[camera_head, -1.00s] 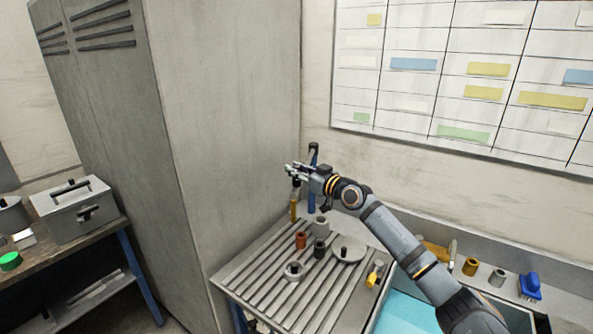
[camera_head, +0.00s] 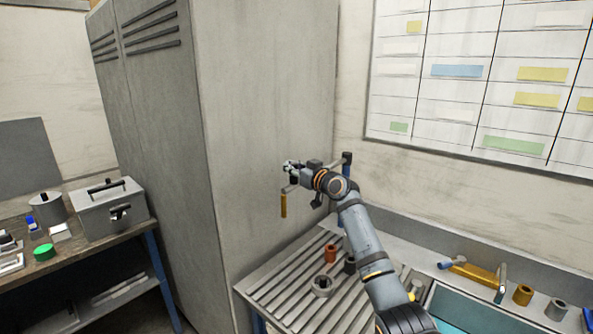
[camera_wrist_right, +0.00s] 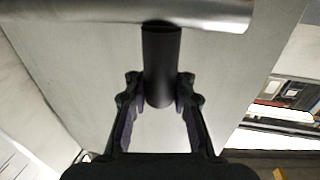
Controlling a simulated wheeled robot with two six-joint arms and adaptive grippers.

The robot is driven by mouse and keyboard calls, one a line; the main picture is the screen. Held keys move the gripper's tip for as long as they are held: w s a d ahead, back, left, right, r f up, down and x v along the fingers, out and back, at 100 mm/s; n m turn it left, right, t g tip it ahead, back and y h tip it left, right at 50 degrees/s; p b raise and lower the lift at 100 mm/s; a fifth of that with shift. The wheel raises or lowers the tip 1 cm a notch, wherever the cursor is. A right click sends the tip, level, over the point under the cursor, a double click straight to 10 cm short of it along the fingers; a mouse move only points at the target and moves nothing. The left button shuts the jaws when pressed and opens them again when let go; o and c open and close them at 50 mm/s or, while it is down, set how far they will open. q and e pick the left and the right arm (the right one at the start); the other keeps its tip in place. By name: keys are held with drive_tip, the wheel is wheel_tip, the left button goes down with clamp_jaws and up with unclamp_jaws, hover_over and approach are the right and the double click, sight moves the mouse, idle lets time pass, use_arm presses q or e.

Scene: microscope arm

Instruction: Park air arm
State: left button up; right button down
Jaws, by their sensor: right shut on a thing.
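The air arm has a dark-capped blue post (camera_head: 346,165) at the back of the ribbed bench, by the wall. A brass-coloured nozzle (camera_head: 283,206) hangs from its outer end, in front of the tall cabinet's side. My right gripper (camera_head: 290,168) is at that outer end, above the nozzle. In the right wrist view, my right gripper (camera_wrist_right: 160,82) is shut on a dark cylindrical grip (camera_wrist_right: 161,50) under a pale horizontal tube (camera_wrist_right: 90,12). Most of the arm's tube is hidden in the head view by my gripper and wrist. My left gripper is not in view.
The tall grey cabinet (camera_head: 265,120) stands close to the left of the nozzle. A side table with a metal box (camera_head: 108,212) is at left.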

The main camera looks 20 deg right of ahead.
drive_tip(key=c, duration=1.1)
unclamp_jaws()
drive_tip(key=shift+a, duration=0.2)
drive_tip(key=shift+d, duration=0.1)
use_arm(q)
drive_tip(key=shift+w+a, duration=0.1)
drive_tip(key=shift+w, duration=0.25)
use_arm(e)
drive_tip(key=v, duration=1.2)
